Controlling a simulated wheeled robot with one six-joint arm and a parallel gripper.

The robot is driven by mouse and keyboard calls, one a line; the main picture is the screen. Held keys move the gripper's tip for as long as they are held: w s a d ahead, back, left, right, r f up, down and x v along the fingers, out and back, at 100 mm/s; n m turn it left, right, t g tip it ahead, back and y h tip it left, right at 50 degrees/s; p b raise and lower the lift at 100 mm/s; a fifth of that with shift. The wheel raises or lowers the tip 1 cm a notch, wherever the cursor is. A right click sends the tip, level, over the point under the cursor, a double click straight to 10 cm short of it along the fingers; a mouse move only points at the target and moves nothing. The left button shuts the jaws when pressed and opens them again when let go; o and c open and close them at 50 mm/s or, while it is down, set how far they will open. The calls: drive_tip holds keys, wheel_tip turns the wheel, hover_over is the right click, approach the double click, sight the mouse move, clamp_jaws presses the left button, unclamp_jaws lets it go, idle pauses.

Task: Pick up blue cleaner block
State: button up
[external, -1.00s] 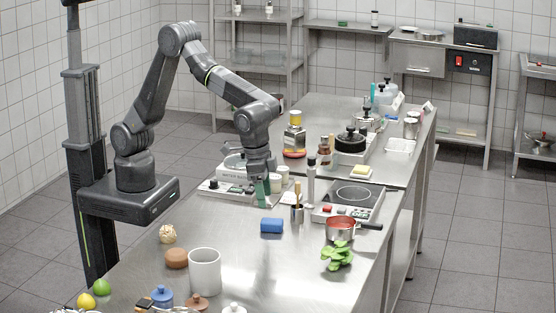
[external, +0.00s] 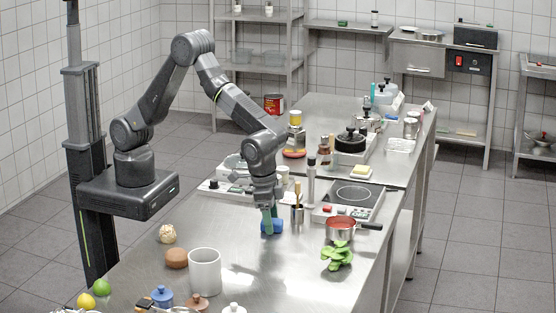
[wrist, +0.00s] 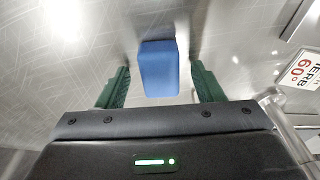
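The blue cleaner block (external: 277,227) lies on the steel table in the external view, partly hidden by my gripper (external: 268,222). In the wrist view the blue block (wrist: 159,69) sits between the two green fingers of my gripper (wrist: 156,86). A gap shows on each side of the block, so the fingers are open and apart from it. The fingers point down towards the table. How high the fingertips are above the table is hard to tell.
A metal cup with utensils (external: 297,214) stands close to the right of my gripper. A white cylinder (external: 205,272) stands front left. The steel table (external: 275,270) is clear in front of the block.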

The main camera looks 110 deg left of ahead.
drive_tip(key=c, duration=1)
drive_tip(key=shift+r, duration=0.1)
